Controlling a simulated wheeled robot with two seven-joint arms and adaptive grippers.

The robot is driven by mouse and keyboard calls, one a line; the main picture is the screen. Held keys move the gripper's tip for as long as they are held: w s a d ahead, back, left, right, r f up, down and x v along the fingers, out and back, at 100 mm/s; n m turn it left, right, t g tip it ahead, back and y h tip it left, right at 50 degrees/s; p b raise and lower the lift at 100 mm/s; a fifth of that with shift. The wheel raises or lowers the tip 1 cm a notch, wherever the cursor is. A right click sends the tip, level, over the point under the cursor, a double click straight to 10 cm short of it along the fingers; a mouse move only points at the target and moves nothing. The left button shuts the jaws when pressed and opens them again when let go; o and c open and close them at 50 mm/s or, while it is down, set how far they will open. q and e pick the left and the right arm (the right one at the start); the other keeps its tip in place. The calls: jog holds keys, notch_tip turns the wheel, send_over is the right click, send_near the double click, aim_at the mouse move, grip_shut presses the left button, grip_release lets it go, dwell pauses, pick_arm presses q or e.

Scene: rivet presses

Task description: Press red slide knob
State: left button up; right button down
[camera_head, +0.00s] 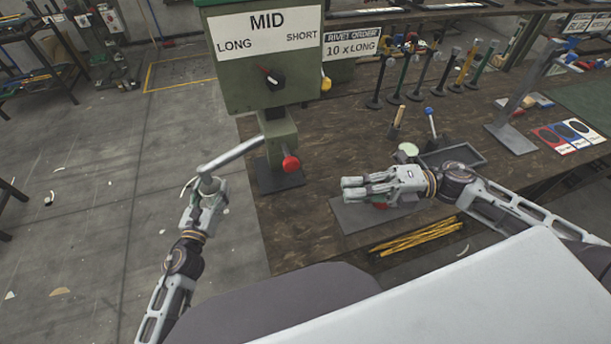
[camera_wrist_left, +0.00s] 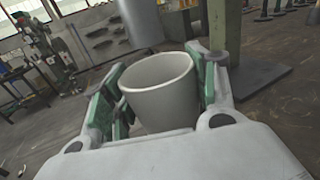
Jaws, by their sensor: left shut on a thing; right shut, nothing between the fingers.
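A green rivet press (camera_head: 265,70) stands at the table's left end. A red knob (camera_head: 291,163) sticks out low on its front. A grey lever (camera_head: 232,153) slants from the press down to the left. My right gripper (camera_head: 352,188) is shut and empty, fingers pointing left, above a grey plate (camera_head: 352,214). A small red part (camera_head: 380,205) shows under it, mostly hidden. I cannot tell which red part is the slide knob.
A dark tray (camera_head: 452,157) and a blue-topped tool (camera_head: 431,122) stand behind the right gripper. Yellow sticks (camera_head: 415,238) lie near the front edge. Several coloured-handled tools stand in a row at the back. The floor to the left is mostly clear.

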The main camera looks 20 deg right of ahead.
jog(key=w+a, duration=0.6)
jog(key=a, duration=0.3)
dwell(1.9)
jog(key=shift+w, duration=0.2)
dwell(0.5)
jog(key=shift+w+d, duration=0.1)
jog(key=shift+w, duration=1.9)
jog(key=shift+s, duration=0.25)
jog(key=s+d, duration=0.6)
jog(key=d, duration=0.3)
jog(key=shift+d, duration=0.3)
dwell(1.2)
